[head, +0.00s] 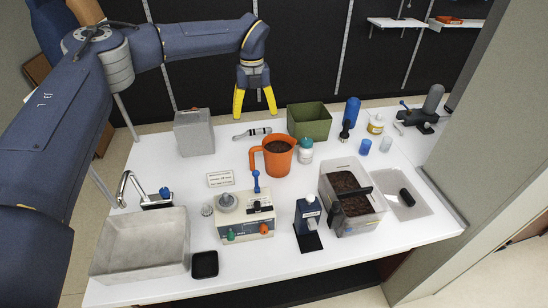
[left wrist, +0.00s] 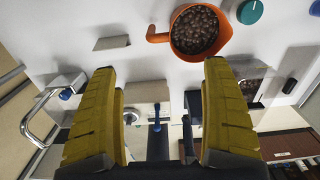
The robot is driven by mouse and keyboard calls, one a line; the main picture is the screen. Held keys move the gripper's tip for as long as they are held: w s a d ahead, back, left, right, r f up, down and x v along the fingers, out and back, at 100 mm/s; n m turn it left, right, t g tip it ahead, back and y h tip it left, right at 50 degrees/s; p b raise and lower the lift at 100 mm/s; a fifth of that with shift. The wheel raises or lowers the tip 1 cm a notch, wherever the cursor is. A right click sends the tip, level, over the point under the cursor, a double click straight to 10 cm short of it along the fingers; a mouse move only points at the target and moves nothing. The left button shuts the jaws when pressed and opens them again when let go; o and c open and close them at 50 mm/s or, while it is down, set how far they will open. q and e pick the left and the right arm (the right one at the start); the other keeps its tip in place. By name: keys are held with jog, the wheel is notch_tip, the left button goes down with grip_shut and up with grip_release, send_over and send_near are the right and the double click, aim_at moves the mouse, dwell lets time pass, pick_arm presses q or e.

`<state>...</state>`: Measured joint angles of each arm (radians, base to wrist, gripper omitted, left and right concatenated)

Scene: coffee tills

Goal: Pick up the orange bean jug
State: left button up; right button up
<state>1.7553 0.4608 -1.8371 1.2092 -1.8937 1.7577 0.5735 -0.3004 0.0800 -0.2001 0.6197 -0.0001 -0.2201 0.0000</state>
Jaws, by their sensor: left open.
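The orange bean jug (head: 277,156) stands upright on the white counter, with its handle toward the left and dark beans inside. In the left wrist view the jug (left wrist: 224,40) shows from above, beyond the fingertips and to the right of the gap's middle. My left gripper (head: 254,114) hangs above and behind the jug, with yellow fingers spread and pointing down. It is open and empty, apart from the jug. It also shows in the left wrist view (left wrist: 160,68). My right gripper is not seen.
A grey canister (head: 194,133) is to the left. A beige machine (head: 244,216) with a blue lever stands in front. A container of grounds (head: 352,205) is front right.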

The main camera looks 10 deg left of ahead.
aim_at(257, 150)
pick_arm(q)
notch_tip(257, 150, down, 17)
jog(key=shift+r, duration=0.1)
dwell(0.8)
jog(key=shift+a, duration=0.1)
jog(key=c, duration=1.7)
jog(key=shift+w, duration=0.1)
jog(key=shift+c, duration=0.3)
